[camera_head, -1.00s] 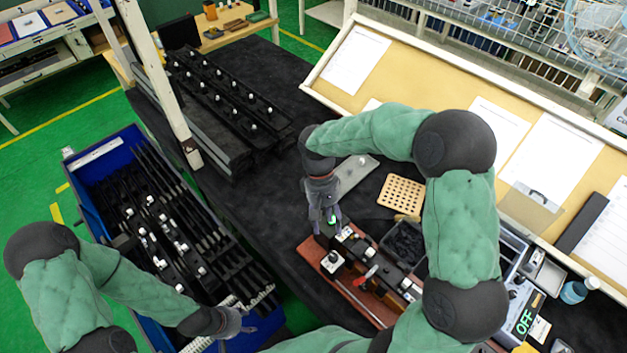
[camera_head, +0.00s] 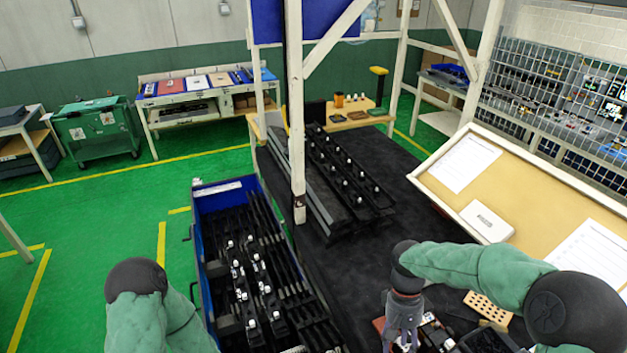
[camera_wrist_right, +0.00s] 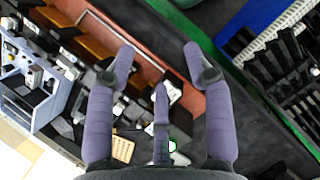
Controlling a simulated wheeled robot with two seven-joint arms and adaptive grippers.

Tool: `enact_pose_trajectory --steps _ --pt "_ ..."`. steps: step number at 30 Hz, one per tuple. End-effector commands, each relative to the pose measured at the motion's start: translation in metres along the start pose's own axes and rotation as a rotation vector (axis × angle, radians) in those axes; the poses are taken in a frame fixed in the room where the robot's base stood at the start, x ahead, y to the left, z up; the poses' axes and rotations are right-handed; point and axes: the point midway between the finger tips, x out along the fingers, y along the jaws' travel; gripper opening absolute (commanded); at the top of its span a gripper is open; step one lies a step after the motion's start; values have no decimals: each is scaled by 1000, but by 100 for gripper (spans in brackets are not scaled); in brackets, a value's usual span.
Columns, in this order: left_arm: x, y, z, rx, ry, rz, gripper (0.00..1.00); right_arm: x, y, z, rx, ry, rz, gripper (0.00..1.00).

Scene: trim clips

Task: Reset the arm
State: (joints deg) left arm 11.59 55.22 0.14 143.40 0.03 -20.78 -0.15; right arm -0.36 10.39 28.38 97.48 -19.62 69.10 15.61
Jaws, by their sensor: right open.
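My right arm comes in from the right in the head view, and its gripper (camera_head: 403,322) points down over the near part of the dark bench. In the right wrist view the purple fingers of this gripper (camera_wrist_right: 158,62) are spread wide with nothing held between them. Below them is the reddish-brown fixture board (camera_wrist_right: 190,88) with dark and white parts on it. My left arm shows at the lower left of the head view, but its gripper lies out of the picture.
A blue bin (camera_head: 224,190) full of black trim strips stands left of the dark bench (camera_head: 345,265). More black strips (camera_head: 345,175) lie on the bench's far part. A slanted tan board (camera_head: 530,185) with papers is at right. A white post (camera_head: 297,120) rises between bin and bench.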

Motion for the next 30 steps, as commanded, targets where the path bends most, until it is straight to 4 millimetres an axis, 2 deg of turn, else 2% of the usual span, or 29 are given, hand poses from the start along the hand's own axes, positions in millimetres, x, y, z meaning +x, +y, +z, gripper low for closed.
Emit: enact_pose_trajectory --steps 11,17,20,30 --pt "22 -8 -1 0 0 0 50 66 -22 -25 -30 36 -79 52" --pt "41 -15 -1 -1 -1 0 50 122 -41 -42 -43 71 -147 52" --pt "54 -19 -2 0 -1 0 50 160 -54 -51 -45 95 -190 52" --pt "118 -42 -4 0 -1 0 50 328 -100 -73 23 241 -357 52"
